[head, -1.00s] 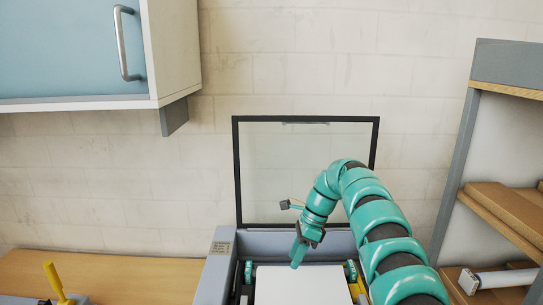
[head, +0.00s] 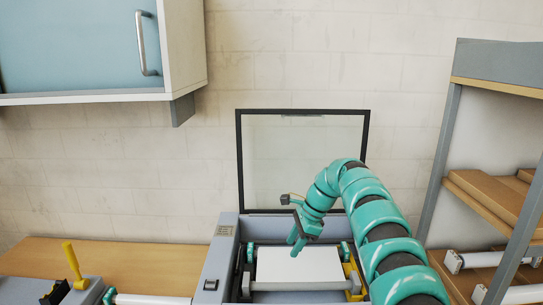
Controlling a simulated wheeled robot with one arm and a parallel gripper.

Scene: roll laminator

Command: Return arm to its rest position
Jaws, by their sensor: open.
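My arm (head: 376,216) is teal with dark joints and reaches in from the lower right. My gripper (head: 296,240) points down over the laminator, above the left part of a white sheet (head: 318,268). It is open, with nothing seen between its fingers. Whether the fingertips touch the sheet cannot be told. The laminator (head: 217,262) is a grey machine with its clear, black-framed lid (head: 239,160) standing up at the back. The arm hides part of the laminator's right side.
A blue-doored cabinet (head: 80,45) hangs at the upper left. A wooden counter (head: 120,262) lies left of the laminator, with a grey device with a yellow lever (head: 72,260) on it. A shelf rack (head: 480,207) with white rolls (head: 490,260) stands at the right.

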